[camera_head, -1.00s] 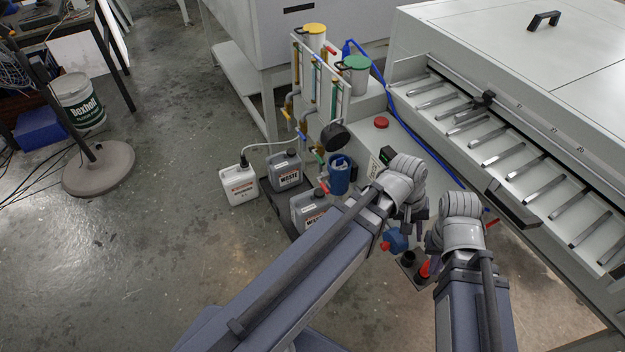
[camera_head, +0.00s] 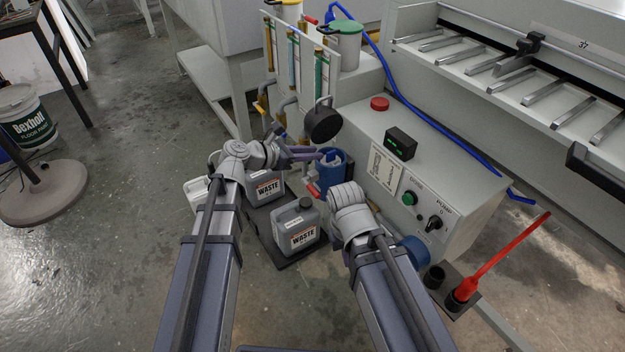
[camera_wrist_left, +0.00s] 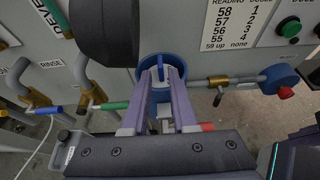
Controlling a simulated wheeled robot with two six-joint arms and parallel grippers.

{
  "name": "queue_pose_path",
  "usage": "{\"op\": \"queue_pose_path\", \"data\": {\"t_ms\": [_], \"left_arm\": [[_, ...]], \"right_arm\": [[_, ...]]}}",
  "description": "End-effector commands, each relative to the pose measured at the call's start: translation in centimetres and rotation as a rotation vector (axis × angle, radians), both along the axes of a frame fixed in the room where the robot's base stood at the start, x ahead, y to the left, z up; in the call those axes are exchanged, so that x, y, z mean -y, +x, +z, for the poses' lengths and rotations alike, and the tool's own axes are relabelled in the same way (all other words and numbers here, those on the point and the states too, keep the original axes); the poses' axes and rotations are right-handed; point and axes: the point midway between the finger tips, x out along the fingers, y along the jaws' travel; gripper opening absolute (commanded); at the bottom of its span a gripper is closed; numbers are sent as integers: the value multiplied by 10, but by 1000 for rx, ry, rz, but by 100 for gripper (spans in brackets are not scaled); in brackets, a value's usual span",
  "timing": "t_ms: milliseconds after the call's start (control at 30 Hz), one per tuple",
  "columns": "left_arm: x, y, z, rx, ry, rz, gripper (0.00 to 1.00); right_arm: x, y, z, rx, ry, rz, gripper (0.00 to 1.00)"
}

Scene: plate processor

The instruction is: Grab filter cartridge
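A blue cup-like housing (camera_head: 334,170) stands beside the waste cans, below a black round cap (camera_head: 322,124). In the left wrist view the same blue housing (camera_wrist_left: 151,68) is open at the top. A pale upright piece, apparently the filter cartridge (camera_wrist_left: 170,74), shows inside it. My left gripper (camera_head: 318,155) reaches in from the left at the housing's mouth. In its wrist view the two purple fingers (camera_wrist_left: 160,78) are apart, with the pale piece seen between and beyond their tips. Contact cannot be told. My right wrist is right of the housing; its fingers are hidden.
Two grey waste cans (camera_head: 300,228) stand on a dark tray below my left arm. A control box (camera_head: 420,165) with knobs is at the right. A red-handled tool (camera_head: 466,288) stands in a holder at lower right. Pipes and valves (camera_head: 290,85) rise behind the housing.

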Motion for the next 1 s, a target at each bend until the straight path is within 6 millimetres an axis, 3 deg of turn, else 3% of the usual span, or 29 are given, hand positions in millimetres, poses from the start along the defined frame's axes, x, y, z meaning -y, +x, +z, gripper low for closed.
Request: {"op": "queue_pose_path", "data": {"t_ms": [667, 1000], "left_arm": [[23, 18, -16, -3, -4, 4, 26], [55, 40, -37, -2, -5, 2, 26]], "right_arm": [[0, 0, -17, 0, 2, 3, 0], [-1, 0, -38, 0, 5, 7, 0]]}}
